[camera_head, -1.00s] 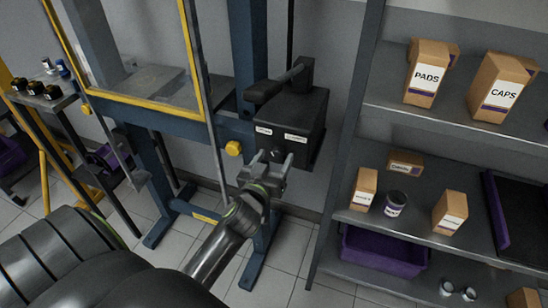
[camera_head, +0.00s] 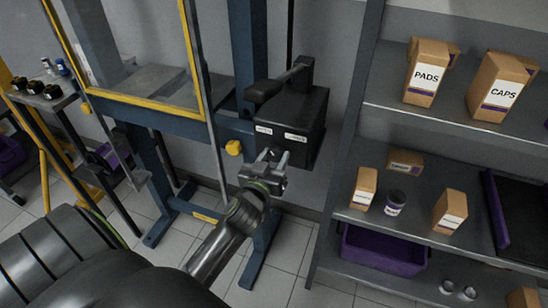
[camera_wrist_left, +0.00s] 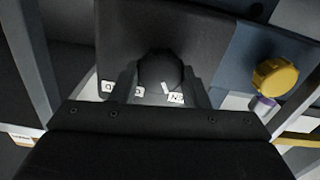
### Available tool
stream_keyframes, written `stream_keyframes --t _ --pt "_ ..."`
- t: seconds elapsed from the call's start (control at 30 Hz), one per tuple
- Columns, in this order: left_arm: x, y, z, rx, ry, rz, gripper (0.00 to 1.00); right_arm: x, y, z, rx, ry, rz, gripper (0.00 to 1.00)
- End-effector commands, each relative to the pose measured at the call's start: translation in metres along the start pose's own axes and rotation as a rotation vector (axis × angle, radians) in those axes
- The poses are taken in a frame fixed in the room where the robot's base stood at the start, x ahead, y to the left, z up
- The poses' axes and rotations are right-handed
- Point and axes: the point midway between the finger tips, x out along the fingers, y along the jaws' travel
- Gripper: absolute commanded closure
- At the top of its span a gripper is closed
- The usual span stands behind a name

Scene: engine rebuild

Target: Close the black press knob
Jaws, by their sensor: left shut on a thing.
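The black press knob (camera_wrist_left: 160,72) is a dark round knob on the front of a black box (camera_head: 290,118) attached to the blue press frame. A small white mark shows on it in the left wrist view, close to the right-hand white label (camera_wrist_left: 177,98). The left-hand label (camera_wrist_left: 122,88) is partly covered by a finger. My left gripper (camera_head: 275,160) is shut on the knob, with one finger on each side of it, as the left wrist view (camera_wrist_left: 160,85) shows. In the head view the fingers hide most of the knob. My right gripper is out of view.
A yellow knob (camera_head: 233,147) sits on the blue crossbeam (camera_head: 170,122) left of the box. A yellow-edged guard panel (camera_head: 150,99) stands further left. A grey shelf (camera_head: 450,132) with cartons and a purple bin (camera_head: 383,255) stands close on the right.

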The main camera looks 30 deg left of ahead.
Motion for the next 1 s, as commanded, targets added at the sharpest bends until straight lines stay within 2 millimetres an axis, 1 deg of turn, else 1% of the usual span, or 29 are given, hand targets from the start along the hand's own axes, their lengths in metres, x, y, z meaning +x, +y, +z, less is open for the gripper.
stream_keyframes --t 0.27,1.0 --pt "0.000 0.000 -0.001 0.155 -0.001 0.000 0.81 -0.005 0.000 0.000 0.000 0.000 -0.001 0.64" --pt "0.000 0.002 0.000 0.845 -0.001 0.000 0.81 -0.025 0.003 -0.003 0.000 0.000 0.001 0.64"
